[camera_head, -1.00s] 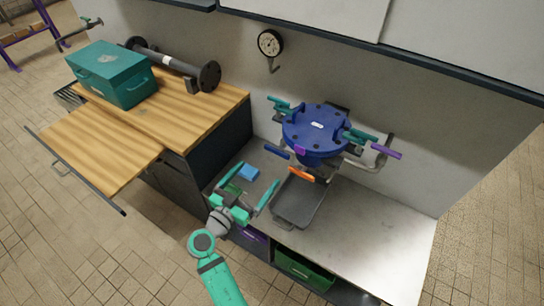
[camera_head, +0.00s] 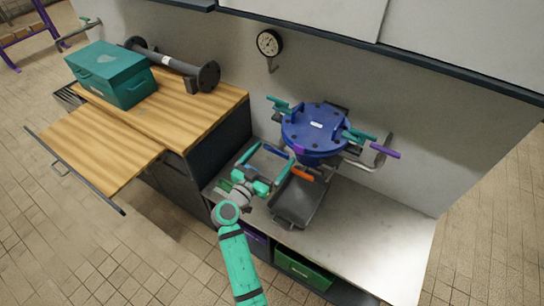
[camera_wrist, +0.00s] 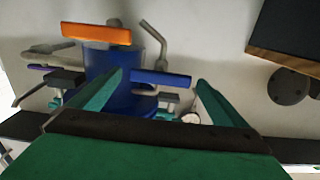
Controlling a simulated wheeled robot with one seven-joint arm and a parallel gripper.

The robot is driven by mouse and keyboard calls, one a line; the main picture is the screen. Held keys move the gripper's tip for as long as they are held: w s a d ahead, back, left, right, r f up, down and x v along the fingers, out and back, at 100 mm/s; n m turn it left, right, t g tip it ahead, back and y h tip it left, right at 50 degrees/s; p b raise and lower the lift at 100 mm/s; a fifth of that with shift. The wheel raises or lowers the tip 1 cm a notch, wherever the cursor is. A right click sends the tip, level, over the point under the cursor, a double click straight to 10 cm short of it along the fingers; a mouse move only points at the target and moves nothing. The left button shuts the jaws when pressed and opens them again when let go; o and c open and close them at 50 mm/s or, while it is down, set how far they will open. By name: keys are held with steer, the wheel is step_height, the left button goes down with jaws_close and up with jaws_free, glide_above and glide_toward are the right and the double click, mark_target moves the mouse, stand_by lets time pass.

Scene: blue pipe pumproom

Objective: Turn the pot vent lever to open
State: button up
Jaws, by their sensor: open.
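The blue pot (camera_head: 316,130) with its bolted lid stands on the counter against the wall. A blue lever (camera_head: 276,151) sticks out at its lower left, and an orange lever (camera_head: 302,174) at its lower front. The pictures do not show which one is the vent lever. My gripper (camera_head: 272,155) is open, with its fingers reaching toward the blue lever. In the wrist view the blue lever (camera_wrist: 161,79) lies across the gap between my fingertips (camera_wrist: 160,82), and the orange lever (camera_wrist: 96,34) is up to the left. Contact with the blue lever cannot be told.
A grey tray (camera_head: 296,203) sits on the counter below the pot, close to my gripper's right finger. A purple lever (camera_head: 385,150) and teal handles (camera_head: 360,136) stick out right of the pot. A gauge (camera_head: 269,43) hangs on the wall. The counter's right side is clear.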

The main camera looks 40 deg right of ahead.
steer(key=shift+c, duration=0.4)
steer(key=shift+w, duration=0.1)
steer(key=c, duration=1)
steer(key=shift+o, duration=0.2)
